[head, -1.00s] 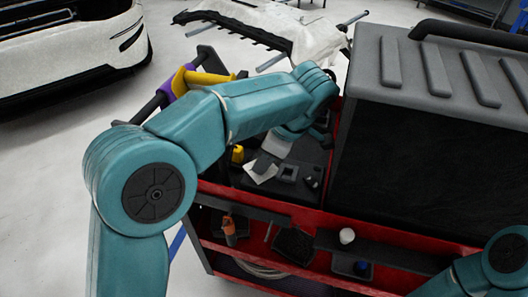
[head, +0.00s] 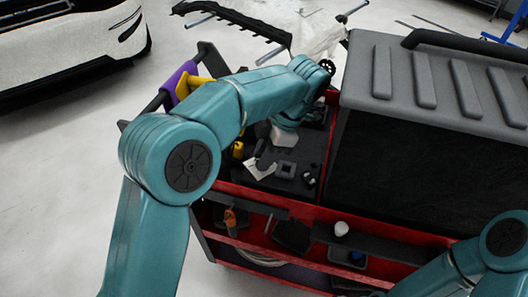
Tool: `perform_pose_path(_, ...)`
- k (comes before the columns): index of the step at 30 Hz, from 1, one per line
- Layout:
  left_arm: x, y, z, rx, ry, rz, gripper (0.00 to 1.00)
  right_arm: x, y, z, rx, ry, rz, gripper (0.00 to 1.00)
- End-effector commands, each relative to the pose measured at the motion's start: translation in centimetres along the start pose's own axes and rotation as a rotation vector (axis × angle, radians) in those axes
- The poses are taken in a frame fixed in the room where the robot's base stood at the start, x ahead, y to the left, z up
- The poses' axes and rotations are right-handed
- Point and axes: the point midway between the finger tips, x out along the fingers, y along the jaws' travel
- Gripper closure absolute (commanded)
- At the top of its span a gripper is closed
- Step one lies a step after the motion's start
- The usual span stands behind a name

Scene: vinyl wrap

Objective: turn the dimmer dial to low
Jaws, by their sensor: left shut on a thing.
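My left arm reaches from the left over the red tool cart (head: 310,211). My left gripper (head: 262,155) is low over the cart's dark top, beside a small white piece (head: 260,170). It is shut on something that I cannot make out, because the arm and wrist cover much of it. I cannot pick out the dimmer dial or its setting. A grey square piece with a dark middle (head: 286,170) lies just right of the gripper, apart from it. My right arm shows at the lower right, but its gripper is out of view.
A large grey ribbed case (head: 432,150) stands on the cart's right. A yellow item (head: 238,150) is left of the gripper. Purple (head: 180,80) and yellow rolls hang at the cart's left end. A white cup (head: 341,228) stands on the lower shelf. Open floor lies left.

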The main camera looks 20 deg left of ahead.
Motion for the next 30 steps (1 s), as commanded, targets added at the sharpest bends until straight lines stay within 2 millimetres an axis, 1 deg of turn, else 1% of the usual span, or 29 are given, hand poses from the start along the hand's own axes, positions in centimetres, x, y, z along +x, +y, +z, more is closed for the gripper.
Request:
perform_pose_path(11,0.1,-0.1,0.0,-0.002,0.002,-0.004,1.00,0.0,0.0,0.0,0.000,0.000,0.000,0.57)
perform_pose_path(12,0.1,-0.1,0.0,-0.002,0.002,-0.004,0.59,0.0,0.0,0.0,0.000,0.000,0.000,0.57)
perform_pose_path(13,0.1,-0.1,0.0,-0.002,0.002,-0.004,0.49,0.0,0.0,0.0,0.000,0.000,0.000,0.57)
perform_pose_path(23,-0.2,0.0,-0.1,-0.002,0.000,-0.001,0.49,-0.1,0.0,0.0,0.000,0.000,0.000,0.57)
perform_pose_path(26,-1.2,0.0,-0.5,-0.002,0.000,-0.001,0.49,-0.4,-0.1,0.0,0.000,0.000,0.000,0.57)
perform_pose_path(29,-3.2,0.0,-1.3,-0.003,-0.003,0.001,0.49,-0.9,-0.3,0.0,0.000,0.000,0.000,0.57)
perform_pose_path(30,-4.3,0.0,-1.7,-0.003,-0.002,0.001,0.49,-1.2,-0.5,0.0,0.000,0.000,0.000,0.57)
